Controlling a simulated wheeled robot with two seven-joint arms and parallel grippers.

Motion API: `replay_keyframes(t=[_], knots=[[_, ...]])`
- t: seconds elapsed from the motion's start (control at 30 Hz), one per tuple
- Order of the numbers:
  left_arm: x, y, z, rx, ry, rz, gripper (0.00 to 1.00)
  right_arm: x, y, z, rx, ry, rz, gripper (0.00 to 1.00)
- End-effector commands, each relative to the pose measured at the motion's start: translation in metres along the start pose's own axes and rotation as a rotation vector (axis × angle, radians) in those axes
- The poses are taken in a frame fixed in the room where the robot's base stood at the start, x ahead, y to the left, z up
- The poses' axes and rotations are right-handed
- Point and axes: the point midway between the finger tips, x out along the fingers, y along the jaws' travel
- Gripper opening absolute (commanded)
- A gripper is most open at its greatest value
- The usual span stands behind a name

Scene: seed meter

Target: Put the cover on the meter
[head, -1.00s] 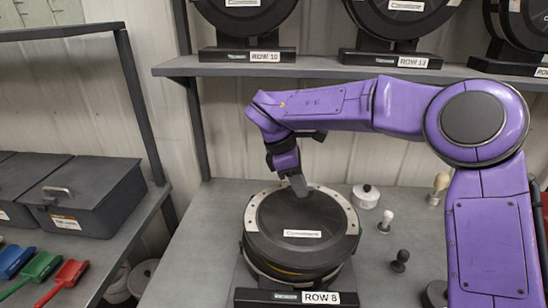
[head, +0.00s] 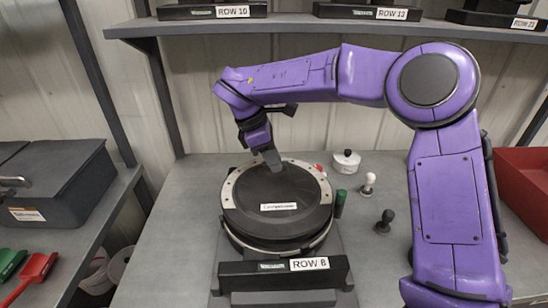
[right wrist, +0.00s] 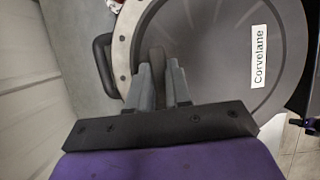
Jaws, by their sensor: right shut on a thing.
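The cover (head: 275,222) is a dark round disc with a white label. It lies over the meter (head: 232,195), and the meter's pale bolted ring shows behind and beside it. I cannot tell whether the cover is seated or slightly above. My right gripper (head: 273,164) reaches down at the cover's far part and is shut on it. In the right wrist view the gripper (right wrist: 162,75) has its fingers around a grey raised piece of the cover (right wrist: 215,45). The meter's ring (right wrist: 123,45) shows there too. The left gripper is out of view.
A ROW 8 block (head: 285,272) stands in front of the meter. A green piece (head: 340,203) is at its right. A white lidded pot (head: 346,161) and knobbed tools (head: 384,222) stand on the bench (head: 180,220). A shelf (head: 330,24) runs above; a red bin (head: 524,180) is at right.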

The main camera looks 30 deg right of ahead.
Motion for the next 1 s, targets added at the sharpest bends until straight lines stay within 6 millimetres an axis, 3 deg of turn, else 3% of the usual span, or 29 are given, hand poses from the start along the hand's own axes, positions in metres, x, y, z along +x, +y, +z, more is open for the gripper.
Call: replay_keyframes(t=[1.0], knots=[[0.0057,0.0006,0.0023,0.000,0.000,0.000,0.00,0.0000,0.0002,0.0019,0.001,0.001,0.000,0.00]])
